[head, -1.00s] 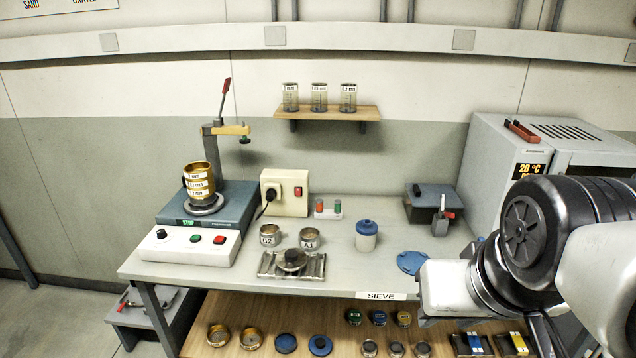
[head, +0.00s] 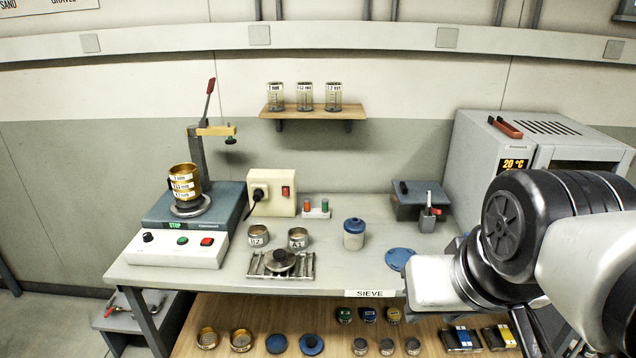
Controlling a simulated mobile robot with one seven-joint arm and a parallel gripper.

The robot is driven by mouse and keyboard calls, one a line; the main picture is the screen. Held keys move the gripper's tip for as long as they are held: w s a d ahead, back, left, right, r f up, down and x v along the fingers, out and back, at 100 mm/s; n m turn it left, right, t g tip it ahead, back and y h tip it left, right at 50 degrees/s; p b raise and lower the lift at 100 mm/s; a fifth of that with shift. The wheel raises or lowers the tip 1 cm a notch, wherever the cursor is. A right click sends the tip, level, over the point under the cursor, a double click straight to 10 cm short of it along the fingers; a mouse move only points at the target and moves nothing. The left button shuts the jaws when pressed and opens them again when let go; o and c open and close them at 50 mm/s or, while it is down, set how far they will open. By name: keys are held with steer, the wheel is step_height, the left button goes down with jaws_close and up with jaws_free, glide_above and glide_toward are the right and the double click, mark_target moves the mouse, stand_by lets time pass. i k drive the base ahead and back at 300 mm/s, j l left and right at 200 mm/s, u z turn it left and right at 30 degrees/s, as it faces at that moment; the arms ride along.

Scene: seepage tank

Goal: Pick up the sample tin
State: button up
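Two small open metal tins with white labels stand upright side by side on the bench: the left tin (head: 258,237) and the right tin (head: 298,239). Their label print is too small to read surely, and I cannot tell which one is the sample tin. Several small round lidded tins also sit on the lower shelf, one of them a grey-topped tin (head: 387,346). My arm fills the right side of the picture, to the right of the bench tins and well apart from them. My gripper's fingers do not show.
The bench (head: 345,270) holds a sieve shaker (head: 190,220) with stacked brass sieves, a metal rack with a dark round piece (head: 280,262), a blue-lidded jar (head: 354,235) and a blue disc (head: 401,258). An oven (head: 500,150) stands at the right. Jars sit on a wall shelf (head: 315,112).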

mark_target(297, 236)
steer(key=i+j, duration=1.25)
steer(key=i, duration=0.15)
